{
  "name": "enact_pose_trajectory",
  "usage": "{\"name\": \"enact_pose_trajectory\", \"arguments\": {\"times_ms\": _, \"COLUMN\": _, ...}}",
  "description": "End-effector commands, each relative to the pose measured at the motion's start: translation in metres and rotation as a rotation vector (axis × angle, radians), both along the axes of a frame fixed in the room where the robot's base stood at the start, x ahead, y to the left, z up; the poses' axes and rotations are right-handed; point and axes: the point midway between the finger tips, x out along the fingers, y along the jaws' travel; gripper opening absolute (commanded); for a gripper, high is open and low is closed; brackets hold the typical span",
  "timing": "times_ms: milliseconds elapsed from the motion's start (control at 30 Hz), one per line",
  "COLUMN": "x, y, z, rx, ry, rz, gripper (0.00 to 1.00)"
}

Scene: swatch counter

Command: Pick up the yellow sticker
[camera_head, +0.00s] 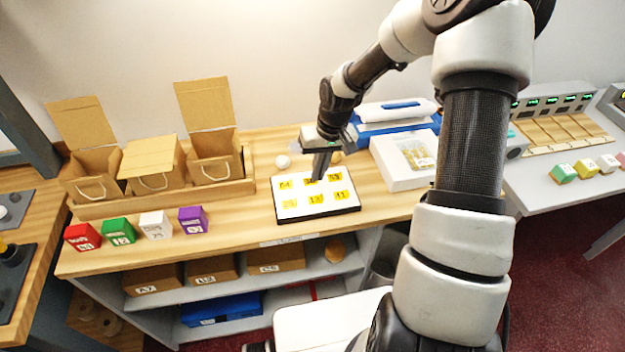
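Several yellow stickers with dark numbers lie in two rows on a white sheet with a dark edge (317,212), on the wooden counter. A front-row sticker (316,198) lies in the middle, with another (341,195) to its right. In the back row, one sticker (285,184) is at the left and one (334,177) at the right. My gripper (317,178) points down over the back-row middle sticker and partly hides it. Whether its fingertips touch the sheet is unclear. The fingers look close together, but I cannot see a gap or anything held between them.
Open cardboard boxes (215,165) stand in a wooden tray at the left. Red, green, white and purple (193,220) blocks line the counter's front left. A white box (405,160) and a blue-and-white device (392,118) stand right of the sheet. A white ball (283,162) lies behind it.

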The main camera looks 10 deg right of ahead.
Motion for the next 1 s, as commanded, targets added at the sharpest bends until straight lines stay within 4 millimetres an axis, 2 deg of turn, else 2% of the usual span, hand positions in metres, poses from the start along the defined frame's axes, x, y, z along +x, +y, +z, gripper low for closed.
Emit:
{"name": "enact_pose_trajectory", "arguments": {"times_ms": 467, "x": 0.0, "y": 0.0, "z": 0.003, "rx": 0.0, "ry": 0.001, "rz": 0.001, "gripper": 0.0}}
{"name": "enact_pose_trajectory", "arguments": {"times_ms": 567, "x": 0.0, "y": 0.0, "z": 0.015, "rx": -0.001, "ry": -0.001, "rz": 0.0, "gripper": 0.0}}
{"name": "enact_pose_trajectory", "arguments": {"times_ms": 800, "x": 0.001, "y": -0.001, "z": 0.064, "rx": -0.003, "ry": -0.003, "rz": -0.001, "gripper": 0.0}}
{"name": "enact_pose_trajectory", "arguments": {"times_ms": 1000, "x": 0.0, "y": 0.0, "z": 0.094, "rx": -0.001, "ry": 0.0, "rz": 0.0, "gripper": 0.0}}
